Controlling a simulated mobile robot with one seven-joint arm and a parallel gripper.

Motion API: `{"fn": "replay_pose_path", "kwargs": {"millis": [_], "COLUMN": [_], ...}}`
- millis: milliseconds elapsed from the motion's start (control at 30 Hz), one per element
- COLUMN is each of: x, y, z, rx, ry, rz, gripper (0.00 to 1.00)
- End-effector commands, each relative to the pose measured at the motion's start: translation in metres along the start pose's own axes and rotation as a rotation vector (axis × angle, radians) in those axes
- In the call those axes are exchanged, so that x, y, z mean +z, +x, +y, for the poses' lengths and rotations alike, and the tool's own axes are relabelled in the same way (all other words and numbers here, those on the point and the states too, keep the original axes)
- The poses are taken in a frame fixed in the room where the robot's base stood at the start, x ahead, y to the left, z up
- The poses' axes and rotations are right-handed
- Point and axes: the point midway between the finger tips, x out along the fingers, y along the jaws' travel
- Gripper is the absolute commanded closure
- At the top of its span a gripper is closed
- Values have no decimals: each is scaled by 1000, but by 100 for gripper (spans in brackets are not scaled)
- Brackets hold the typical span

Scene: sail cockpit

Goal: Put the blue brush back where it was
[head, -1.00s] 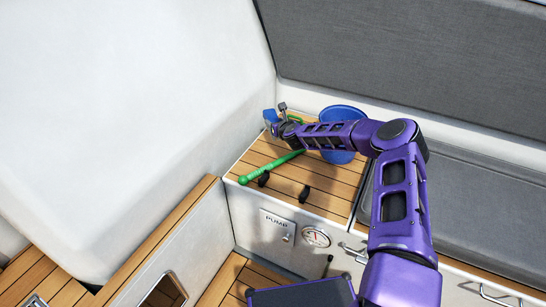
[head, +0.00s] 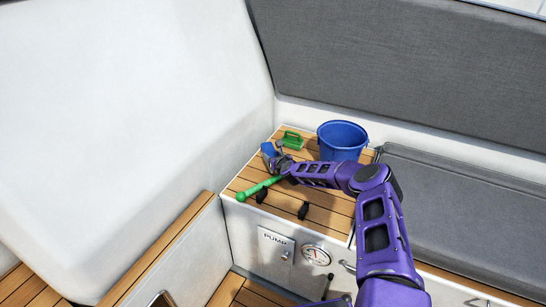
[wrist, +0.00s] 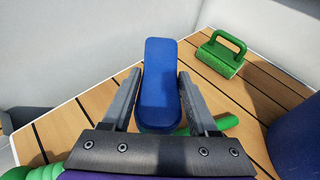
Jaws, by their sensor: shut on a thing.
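The blue brush (wrist: 160,85) is held between the two fingers of my gripper (wrist: 161,92). In the wrist view, its blue, rounded block points away from me, over the slatted wooden top. In the head view, the blue brush (head: 268,148) shows as a small blue shape at the end of my gripper (head: 278,160), near the left wall side of the wooden locker top. I cannot tell whether the brush touches the wood. My fingers hide part of it.
A green handled scrubber (head: 292,141) sits behind the gripper, and a blue bucket (head: 342,143) stands to its right. A long green stick (head: 260,187) lies in front, partly under my gripper. Two black fittings (head: 303,210) are near the front edge. Bare slats lie front right.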

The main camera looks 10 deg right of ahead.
Motion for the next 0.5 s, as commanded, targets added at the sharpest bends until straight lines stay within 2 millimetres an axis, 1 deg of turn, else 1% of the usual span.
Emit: {"fn": "replay_pose_path", "kwargs": {"millis": [133,467,500], "x": [1,-9,-9], "y": [0,4,4], "z": [0,0,0], "rx": [0,0,0], "ry": [0,1,0], "rz": [-1,0,0], "gripper": [100,100,37]}}
